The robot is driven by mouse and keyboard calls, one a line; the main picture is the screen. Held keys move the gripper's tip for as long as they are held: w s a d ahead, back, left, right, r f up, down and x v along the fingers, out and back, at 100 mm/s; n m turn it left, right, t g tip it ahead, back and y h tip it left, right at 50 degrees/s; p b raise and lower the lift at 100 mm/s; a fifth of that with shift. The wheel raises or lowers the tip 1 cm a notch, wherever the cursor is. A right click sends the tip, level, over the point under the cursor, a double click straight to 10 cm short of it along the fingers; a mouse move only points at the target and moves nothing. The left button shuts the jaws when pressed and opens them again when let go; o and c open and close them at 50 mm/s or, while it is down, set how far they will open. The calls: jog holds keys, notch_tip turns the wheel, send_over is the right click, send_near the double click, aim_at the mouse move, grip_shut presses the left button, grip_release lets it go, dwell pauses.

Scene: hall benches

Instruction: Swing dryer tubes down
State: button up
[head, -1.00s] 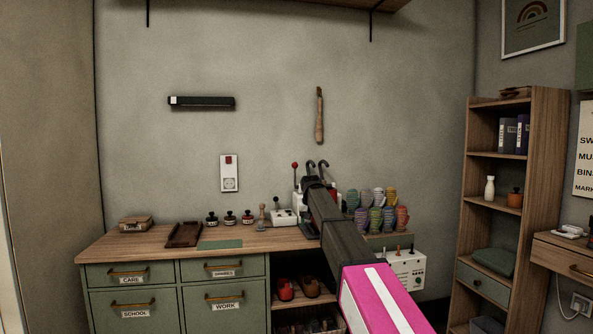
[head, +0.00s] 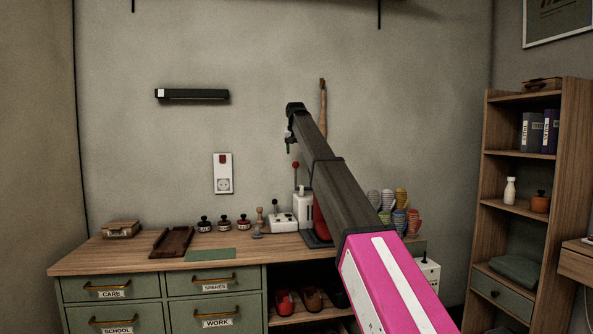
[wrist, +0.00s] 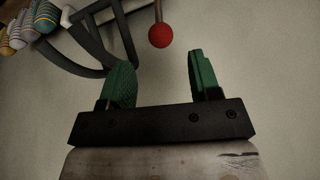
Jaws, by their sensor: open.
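The dryer is a white unit (head: 303,202) on the right end of the bench, partly hidden behind my arm. A lever with a red ball (head: 295,165) stands up from it; the ball also shows in the wrist view (wrist: 161,36), beyond the gap between my fingers. Dark curved tubes (wrist: 90,55) show in the wrist view at upper left, passing behind my left finger; I cannot tell whether they touch it. In the head view my arm hides them. My gripper (head: 289,143) is above the dryer, open and empty, its green fingers (wrist: 160,78) apart.
Striped mittens (head: 400,200) stand right of the dryer, also at upper left in the wrist view (wrist: 20,32). A white box with a lever (head: 282,222), stamps (head: 224,222) and a brown tray (head: 172,241) are on the bench (head: 110,256). The wall above is mostly clear.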

aim_at(296, 163)
jog(key=x, duration=1)
jog(key=shift+f, duration=0.1)
jog(key=shift+s, duration=0.1)
grip_shut()
